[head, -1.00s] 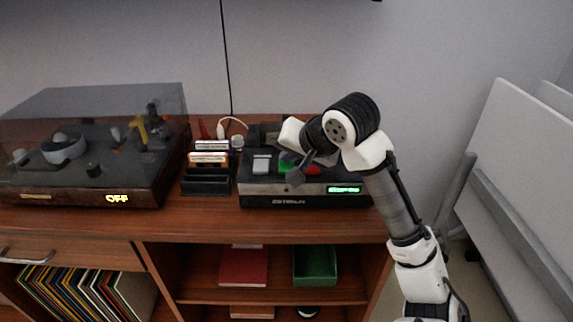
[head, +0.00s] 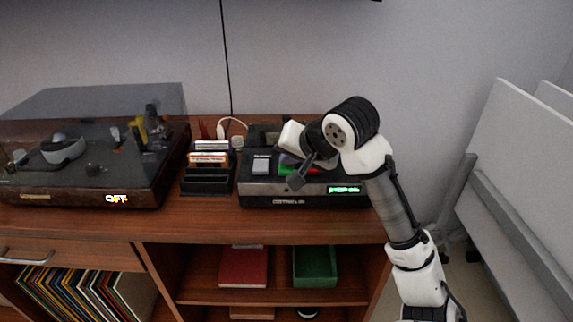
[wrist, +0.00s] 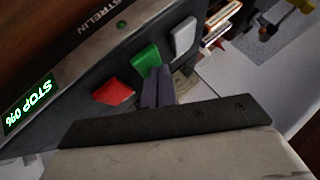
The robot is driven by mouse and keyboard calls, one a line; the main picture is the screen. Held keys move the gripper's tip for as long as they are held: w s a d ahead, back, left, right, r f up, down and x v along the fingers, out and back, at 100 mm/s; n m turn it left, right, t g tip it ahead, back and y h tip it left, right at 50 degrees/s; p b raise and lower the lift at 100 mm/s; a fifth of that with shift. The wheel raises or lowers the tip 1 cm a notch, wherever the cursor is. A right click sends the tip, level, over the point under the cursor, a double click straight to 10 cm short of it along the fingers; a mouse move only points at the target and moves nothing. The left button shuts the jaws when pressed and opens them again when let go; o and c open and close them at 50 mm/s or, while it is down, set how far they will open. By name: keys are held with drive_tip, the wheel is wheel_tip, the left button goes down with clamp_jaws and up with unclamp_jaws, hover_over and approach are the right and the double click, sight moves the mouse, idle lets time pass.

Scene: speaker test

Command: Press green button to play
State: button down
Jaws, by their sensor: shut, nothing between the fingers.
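The black tape player (head: 262,187) stands on the right part of the wooden cabinet top. It has a green button (wrist: 147,57) between a red button (wrist: 113,92) and a light grey button (wrist: 184,38). Its green display (wrist: 30,106) reads "STOP 0%" in the wrist view. My gripper (wrist: 153,74) is shut and empty, its fingertips over the lower edge of the green button. I cannot tell whether they touch it. In the head view my gripper (head: 295,182) hangs over the player's front, partly hiding the buttons.
A cassette rack (head: 206,184) stands close to the left of the player. A turntable (head: 80,185) with a dark clear lid and a lit "OFF" sign is farther left. The wall is close behind. A strip of cabinet top (head: 230,225) in front is clear.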

sight(289, 169)
drive_tip(key=shift+f, duration=0.15)
idle(0.4)
drive_tip(key=shift+r+p, duration=0.95)
wheel_tip(289, 169, up, 5)
drive_tip(key=p, duration=0.5)
drive_tip(key=shift+r, duration=0.1)
